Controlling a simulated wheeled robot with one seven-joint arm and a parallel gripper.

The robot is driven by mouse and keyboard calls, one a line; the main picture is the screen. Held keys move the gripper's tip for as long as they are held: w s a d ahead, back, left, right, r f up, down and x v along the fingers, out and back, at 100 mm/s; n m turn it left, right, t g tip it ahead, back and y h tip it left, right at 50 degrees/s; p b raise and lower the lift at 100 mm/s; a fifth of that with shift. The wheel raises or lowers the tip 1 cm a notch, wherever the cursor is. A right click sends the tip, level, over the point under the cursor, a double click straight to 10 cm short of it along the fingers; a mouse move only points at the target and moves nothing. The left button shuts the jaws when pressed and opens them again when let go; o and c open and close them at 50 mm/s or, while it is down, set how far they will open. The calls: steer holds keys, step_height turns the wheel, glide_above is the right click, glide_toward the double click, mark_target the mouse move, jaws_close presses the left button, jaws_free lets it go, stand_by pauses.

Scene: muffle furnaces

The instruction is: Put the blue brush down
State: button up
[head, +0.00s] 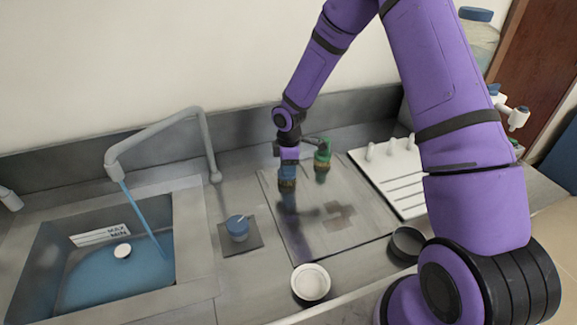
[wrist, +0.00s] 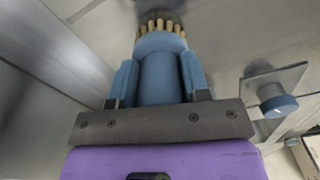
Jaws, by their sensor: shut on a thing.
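The blue brush (head: 287,174) is at the end of my arm in the head view, with its tan bristles pointing down. In the wrist view, the blue brush (wrist: 160,68) fills the upper middle. My gripper (wrist: 159,85) is shut on its blue body, one finger on each side. In the head view, my gripper (head: 288,163) is over the back left part of a grey metal sheet (head: 300,245). A dark reflection shows on the sheet below the brush. I cannot tell whether the bristles touch the sheet.
A green brush-like thing (head: 323,154) stands just right of my gripper. A sink with blue water (head: 120,275) and a tap (head: 150,130) lie further left.

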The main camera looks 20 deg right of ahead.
steer(key=shift+f, duration=0.2)
steer(key=o, duration=1.2)
